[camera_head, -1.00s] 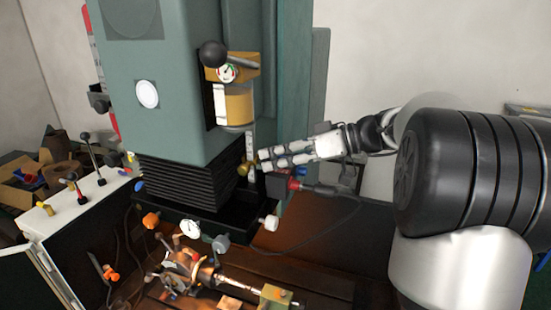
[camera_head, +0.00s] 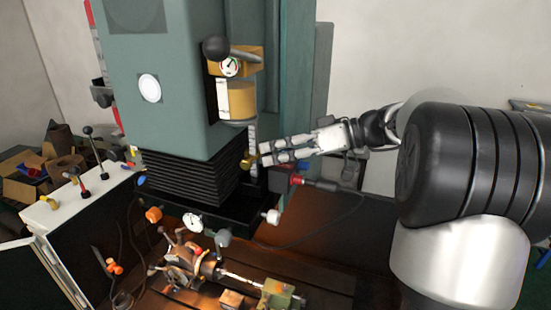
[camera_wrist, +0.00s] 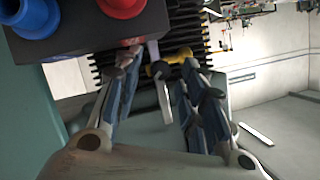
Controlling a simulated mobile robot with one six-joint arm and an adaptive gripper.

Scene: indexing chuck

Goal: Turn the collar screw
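The likely collar screw is a brass-yellow knob (camera_head: 247,161) on the machine, just below the yellow housing and in front of the black bellows. In the wrist view its yellow end (camera_wrist: 180,55) shows beyond the fingertips, partly hidden by the right finger. My gripper (camera_head: 262,153) reaches in from the right, with its fingertips close to the right side of the knob. In the wrist view my gripper (camera_wrist: 160,68) has its two fingers apart, with a clear gap and a pale strip showing between them. I cannot tell whether a finger touches the knob.
The green machine column (camera_head: 170,90) stands behind the knob. A yellow housing (camera_head: 242,100) with a gauge and a black ball lever (camera_head: 215,47) is above. A dark box with a red button (camera_head: 296,180) is just below my fingers. A chuck fixture (camera_head: 188,262) lies below.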

